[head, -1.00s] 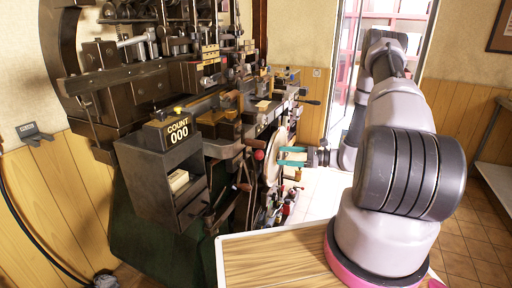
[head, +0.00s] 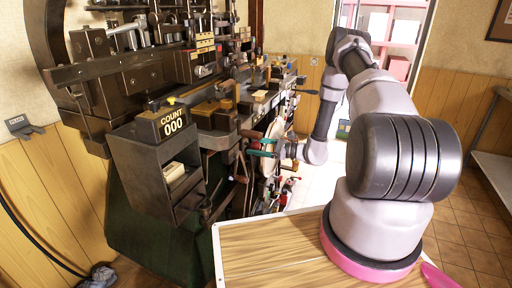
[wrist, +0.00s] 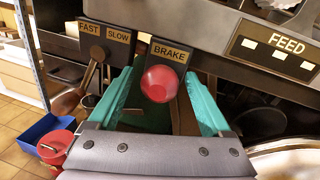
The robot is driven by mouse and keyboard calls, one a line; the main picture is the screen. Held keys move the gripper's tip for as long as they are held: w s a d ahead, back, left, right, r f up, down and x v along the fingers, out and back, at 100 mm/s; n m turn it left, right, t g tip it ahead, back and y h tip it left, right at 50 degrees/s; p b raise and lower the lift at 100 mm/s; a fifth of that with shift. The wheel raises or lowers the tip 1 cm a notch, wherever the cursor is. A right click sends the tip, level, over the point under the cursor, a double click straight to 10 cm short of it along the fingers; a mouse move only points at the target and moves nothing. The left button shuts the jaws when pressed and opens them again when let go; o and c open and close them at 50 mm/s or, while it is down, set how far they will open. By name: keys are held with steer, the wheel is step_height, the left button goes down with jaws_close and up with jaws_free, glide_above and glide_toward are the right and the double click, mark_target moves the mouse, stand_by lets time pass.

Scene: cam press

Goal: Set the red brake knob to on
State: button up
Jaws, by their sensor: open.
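The red brake knob (wrist: 160,84) shows in the wrist view as a round red ball just under the yellow BRAKE label (wrist: 170,53). My gripper (wrist: 163,95) has its two green fingers spread, one on each side of the knob, with visible room on both sides. Whether a finger touches the knob, I cannot tell. In the head view my gripper (head: 262,146) is at the front of the press, and the knob is hidden or too small to make out there.
A FAST/SLOW lever (wrist: 91,78) hangs left of the knob. The FEED panel (wrist: 277,51) is at the right. A red pot (wrist: 56,147) and blue bin (wrist: 46,137) lie low left. The COUNT box (head: 165,124) stands on the grey cabinet (head: 140,170).

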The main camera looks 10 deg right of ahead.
steer(key=shift+a, duration=0.1)
jaws_close()
steer(key=shift+s+v, duration=0.25)
steer(key=shift+v, duration=1.65)
steer(key=shift+a, duration=0.15)
jaws_free()
steer(key=v, duration=1.1)
